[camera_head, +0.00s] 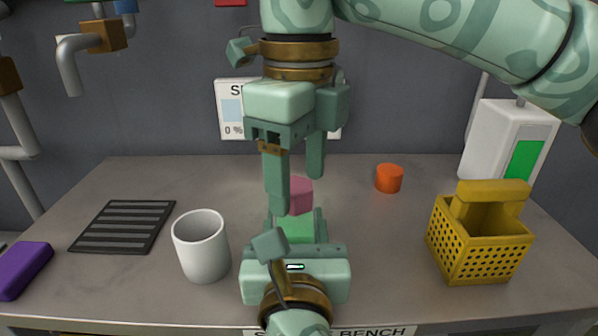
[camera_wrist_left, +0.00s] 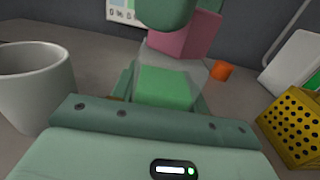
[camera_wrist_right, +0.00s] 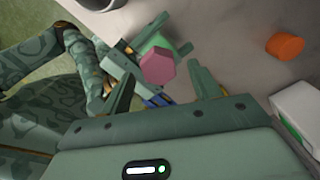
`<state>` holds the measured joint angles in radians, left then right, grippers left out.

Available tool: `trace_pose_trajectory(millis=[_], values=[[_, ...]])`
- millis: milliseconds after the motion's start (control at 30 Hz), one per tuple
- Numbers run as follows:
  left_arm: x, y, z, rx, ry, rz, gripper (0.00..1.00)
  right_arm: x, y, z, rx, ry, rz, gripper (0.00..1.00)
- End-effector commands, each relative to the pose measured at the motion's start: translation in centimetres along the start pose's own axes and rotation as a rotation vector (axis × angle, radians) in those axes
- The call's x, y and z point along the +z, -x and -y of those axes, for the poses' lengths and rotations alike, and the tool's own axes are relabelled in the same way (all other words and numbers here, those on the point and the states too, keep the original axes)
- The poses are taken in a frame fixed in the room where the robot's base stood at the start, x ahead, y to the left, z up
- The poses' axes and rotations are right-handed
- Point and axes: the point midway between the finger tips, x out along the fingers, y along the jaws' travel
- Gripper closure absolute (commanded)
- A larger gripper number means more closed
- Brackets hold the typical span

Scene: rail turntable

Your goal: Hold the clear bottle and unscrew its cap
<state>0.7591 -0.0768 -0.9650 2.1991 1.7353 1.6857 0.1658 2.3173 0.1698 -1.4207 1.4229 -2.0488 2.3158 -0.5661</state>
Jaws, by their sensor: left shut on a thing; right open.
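The clear bottle (camera_head: 296,231) stands upright on the bench, with green contents and a pink cap (camera_head: 299,196) on its top. My left gripper (camera_wrist_left: 165,84) is shut on the bottle's body from the near side and hides its lower part in the head view. My right gripper (camera_head: 296,194) is open, pointing down from above. In the head view one finger overlaps the cap's left edge. In the right wrist view the cap (camera_wrist_right: 158,67) shows between the two open fingers, with the bottle below it. I cannot tell whether a finger touches the cap.
A white mug (camera_head: 203,250) stands close to the left of the bottle. A black slatted mat (camera_head: 124,227) and a purple block (camera_head: 24,268) lie farther left. An orange cylinder (camera_head: 389,178), a yellow perforated basket (camera_head: 474,250) and a white dispenser (camera_head: 500,140) are on the right.

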Motion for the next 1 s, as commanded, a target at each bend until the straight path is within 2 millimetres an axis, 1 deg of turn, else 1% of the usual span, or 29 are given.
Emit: trace_pose_trajectory(millis=[100,333,367,400,467,500,533,567,600,667,700,767,833,867,1000], values=[[-0.11,-0.02,0.01,0.000,-0.001,-0.003,0.96,-0.02,-0.57,-0.03,0.001,0.000,0.000,0.38],[-0.11,-0.02,0.01,0.000,-0.001,-0.003,0.96,-0.02,-0.63,0.00,0.000,0.000,0.000,0.38],[-0.12,-0.02,0.01,0.000,-0.001,-0.003,0.96,-0.01,-0.63,0.00,0.000,0.000,0.000,0.41],[-0.11,-0.02,0.01,0.000,-0.001,-0.003,0.96,-0.02,-0.63,0.01,0.000,0.000,0.000,0.52],[-0.11,-0.02,0.01,0.000,-0.001,-0.003,0.96,-0.02,-0.63,0.01,0.000,0.000,0.000,0.69],[-0.11,-0.02,0.01,0.000,-0.001,-0.003,0.96,-0.02,-0.62,0.01,0.000,0.000,0.000,0.80],[-0.11,-0.02,0.01,0.000,-0.001,-0.003,0.96,-0.01,-0.62,0.01,0.000,0.000,0.000,0.86],[-0.11,-0.02,0.01,0.000,-0.001,-0.003,0.96,-0.01,-0.62,0.01,0.000,0.000,0.000,0.86],[-0.11,-0.02,0.01,0.000,-0.001,-0.003,0.96,-0.01,-0.62,0.01,0.000,0.000,0.000,0.67],[-0.11,-0.02,0.01,0.000,-0.001,-0.003,0.96,-0.01,-0.62,0.02,0.000,0.000,0.000,0.84],[-0.11,-0.02,0.01,0.000,-0.001,-0.003,0.96,-0.01,-0.62,0.02,0.000,0.000,0.000,0.88],[-0.11,-0.02,0.01,0.000,-0.001,-0.003,0.96,-0.01,-0.61,0.02,0.000,0.003,0.001,0.88],[-0.11,-0.02,0.01,0.000,-0.001,-0.003,0.96,-0.02,-0.58,0.08,-0.002,0.052,0.000,0.88],[-0.11,-0.02,0.01,0.000,-0.001,-0.003,0.96,-0.01,-0.59,0.13,-0.002,0.097,0.000,0.88],[-0.11,-0.01,0.01,0.000,-0.001,-0.003,0.96,0.01,-0.55,0.27,-0.003,0.366,0.000,0.88]])
